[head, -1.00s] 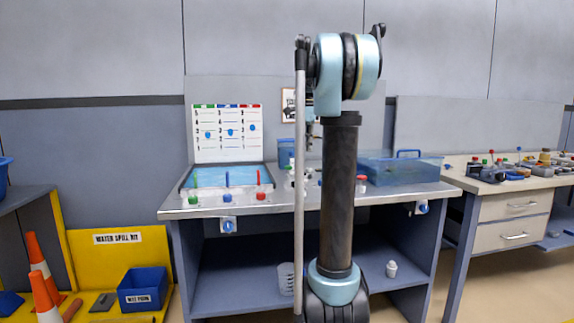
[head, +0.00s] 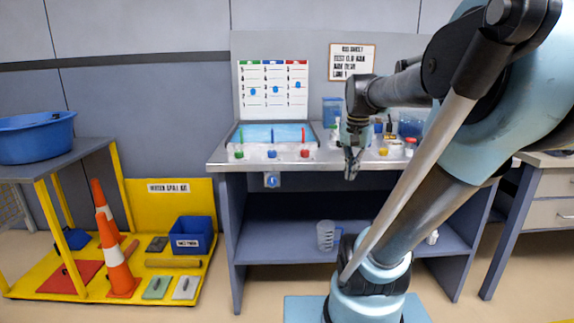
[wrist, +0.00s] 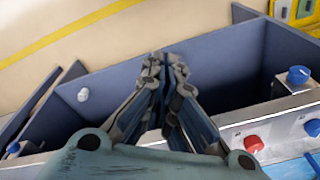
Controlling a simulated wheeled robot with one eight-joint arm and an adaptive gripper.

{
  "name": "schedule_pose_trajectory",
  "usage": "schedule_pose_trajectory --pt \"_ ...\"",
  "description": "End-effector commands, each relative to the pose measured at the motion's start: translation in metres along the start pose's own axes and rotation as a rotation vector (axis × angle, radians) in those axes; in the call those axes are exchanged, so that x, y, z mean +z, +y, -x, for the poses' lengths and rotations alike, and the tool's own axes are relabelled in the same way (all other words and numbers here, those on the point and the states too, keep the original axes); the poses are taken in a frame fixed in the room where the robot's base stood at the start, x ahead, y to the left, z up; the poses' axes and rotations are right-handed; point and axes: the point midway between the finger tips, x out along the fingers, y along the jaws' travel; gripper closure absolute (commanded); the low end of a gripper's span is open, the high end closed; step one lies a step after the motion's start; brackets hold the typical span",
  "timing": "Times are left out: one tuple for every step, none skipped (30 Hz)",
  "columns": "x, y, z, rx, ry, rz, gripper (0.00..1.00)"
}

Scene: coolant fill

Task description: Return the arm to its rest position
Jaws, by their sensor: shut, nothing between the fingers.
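My gripper (head: 352,162) hangs in front of the workbench (head: 222,158), its fingers pointing down at about the height of the bench top's front edge. In the wrist view my gripper (wrist: 165,62) has its fingertips together, with nothing between them. My arm is bent at the right of the head view, and its upper links hide the right part of the bench. No object is in or touching the fingers that I can see.
A clear jug (head: 326,235) is on the lower shelf. Orange cones (head: 115,262) and a blue bin (head: 192,236) stand at left. The floor before the bench looks clear.

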Motion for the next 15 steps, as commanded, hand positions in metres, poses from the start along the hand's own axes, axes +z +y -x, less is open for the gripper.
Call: schedule_pose_trajectory --pt "0.015 0.007 -0.013 -0.003 0.005 0.049 1.00" --pt "0.023 0.010 -0.020 -0.005 0.008 0.080 1.00" --pt "0.033 0.015 -0.030 -0.007 0.013 0.122 1.00" --pt "0.040 0.018 -0.038 -0.009 0.017 0.153 1.00" --pt "0.047 0.021 -0.045 -0.011 0.021 0.184 1.00" --pt "0.057 0.026 -0.056 -0.013 0.026 0.226 1.00" --pt "0.064 0.029 -0.063 -0.014 0.029 0.258 1.00" --pt "0.071 0.033 -0.071 -0.016 0.033 0.288 1.00" --pt "0.080 0.037 -0.082 -0.017 0.037 0.329 1.00" --pt "0.087 0.040 -0.090 -0.018 0.041 0.357 1.00" --pt "0.092 0.043 -0.097 -0.019 0.045 0.384 1.00" --pt "0.099 0.046 -0.106 -0.020 0.050 0.418 1.00" --pt "0.104 0.049 -0.112 -0.021 0.053 0.441 1.00" --pt "0.109 0.051 -0.118 -0.021 0.056 0.464 1.00" --pt "0.114 0.054 -0.125 -0.022 0.059 0.489 1.00"
